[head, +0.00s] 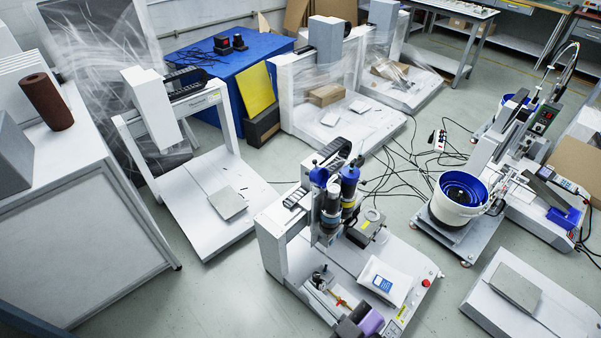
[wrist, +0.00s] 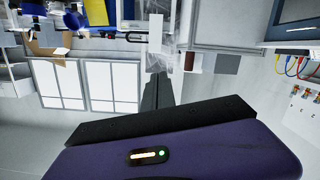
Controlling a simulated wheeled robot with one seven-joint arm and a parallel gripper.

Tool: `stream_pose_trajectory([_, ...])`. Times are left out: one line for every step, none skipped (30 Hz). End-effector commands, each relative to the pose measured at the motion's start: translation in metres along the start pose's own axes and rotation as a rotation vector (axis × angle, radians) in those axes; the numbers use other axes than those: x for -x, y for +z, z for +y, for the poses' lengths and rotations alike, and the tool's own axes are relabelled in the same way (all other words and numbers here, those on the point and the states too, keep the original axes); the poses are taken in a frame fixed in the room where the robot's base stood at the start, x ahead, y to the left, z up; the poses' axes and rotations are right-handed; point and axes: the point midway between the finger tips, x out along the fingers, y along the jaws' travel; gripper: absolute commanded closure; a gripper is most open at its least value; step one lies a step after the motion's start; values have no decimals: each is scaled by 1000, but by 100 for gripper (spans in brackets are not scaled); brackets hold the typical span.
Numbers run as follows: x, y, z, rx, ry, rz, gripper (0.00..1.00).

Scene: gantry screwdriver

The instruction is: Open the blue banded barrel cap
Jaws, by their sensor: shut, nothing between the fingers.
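Two upright dark barrels with blue caps stand side by side on the front gantry machine in the head view. The left cap (head: 320,176) and the right cap (head: 350,172) both sit on their barrels. The right barrel (head: 349,192) shows a yellow band.
A white bowl feeder with blue inside (head: 459,193) stands to the right. Cables cross the floor behind.

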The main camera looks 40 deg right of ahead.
Motion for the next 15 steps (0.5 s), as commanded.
stream_pose_trajectory([-24,16,-4,37,6,4,100])
stream_pose_trajectory([-38,24,-5,63,10,0,100])
stream_pose_trajectory([-55,32,-6,99,16,-5,100])
stream_pose_trajectory([-69,38,-7,127,21,-12,100])
stream_pose_trajectory([-82,45,-7,155,26,-19,100])
stream_pose_trajectory([-100,52,-7,194,34,-30,100])
stream_pose_trajectory([-114,58,-7,224,41,-40,100])
stream_pose_trajectory([-127,63,-6,254,48,-50,100])
stream_pose_trajectory([-145,70,-4,294,59,-66,100])
stream_pose_trajectory([-159,74,-3,326,68,-77,100])
stream_pose_trajectory([-172,79,-1,357,77,-92,100])
stream_pose_trajectory([-190,85,2,399,91,-112,100])
stream_pose_trajectory([-203,89,5,433,102,-129,100])
stream_pose_trajectory([-216,92,8,465,114,-146,100])
stream_pose_trajectory([-233,97,13,510,131,-172,100])
